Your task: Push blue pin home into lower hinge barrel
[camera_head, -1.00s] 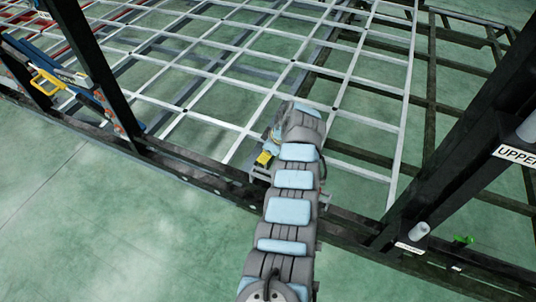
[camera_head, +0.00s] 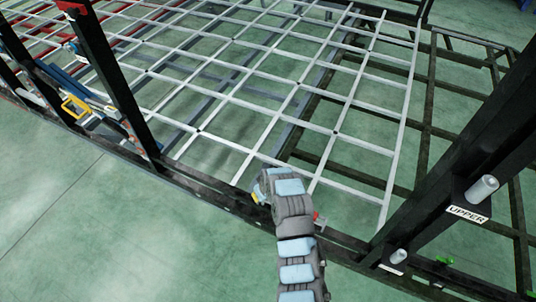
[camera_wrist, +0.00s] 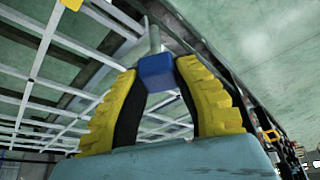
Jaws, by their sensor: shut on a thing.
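In the wrist view, my gripper (camera_wrist: 157,72) has its yellow ridged fingers shut on the blue block-shaped head of the pin (camera_wrist: 157,73). The pin's pale grey shaft (camera_wrist: 154,38) points up the picture, away from the palm. In the head view, my arm hides most of the gripper; a small yellow part (camera_head: 255,197) shows beside the chassis rail. The lower hinge barrel appears to be the grey cylinder (camera_head: 398,257) at lower right, beside a small white label too small to read. My gripper is well left of it, and the pin is apart from it.
A second grey cylinder (camera_head: 482,189) sits higher, by a label (camera_head: 467,213) reading UPPER. A dark upright post (camera_head: 490,135) stands at the right, another (camera_head: 110,85) at the left. A pale grid (camera_head: 250,105) lies behind the dark rail (camera_head: 205,195). Green floor (camera_head: 90,240) is clear in front.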

